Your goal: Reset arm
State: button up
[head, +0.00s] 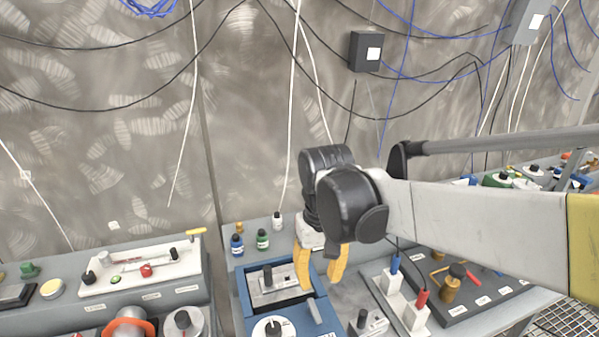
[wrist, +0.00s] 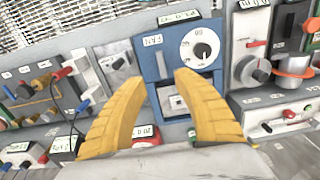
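My gripper (head: 320,268) has two yellow fingers and points down over the bench in the head view. In the wrist view its fingers (wrist: 157,85) are spread apart with nothing between them. Below it is the blue control panel (head: 240,284) with a white dial and a slider switch. The panel also shows in the wrist view (wrist: 150,60), beyond the fingertips. My arm reaches in from the right of the head view. I cannot tell how far the fingertips are above the panel.
A grey panel with an orange-rimmed knob (head: 130,322) stands to the left. White blocks with blue and red tops (head: 393,281) stand to the right. Small bottles (head: 262,240) are at the back of the bench. Cables hang on the metal wall (head: 100,130) behind.

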jog(key=s+d+f+m+t+b, duration=0.2)
jog(key=s+d+t, duration=0.4)
jog(key=s+d, duration=0.3)
jog(key=d+m+b, duration=0.1)
jog(key=d, duration=0.3)
jog(key=shift+s+d+t+b, duration=0.2)
jog(key=shift+s+t+b, duration=0.15)
jog(key=shift+t+b, duration=0.05)
jog(key=shift+f, duration=0.1)
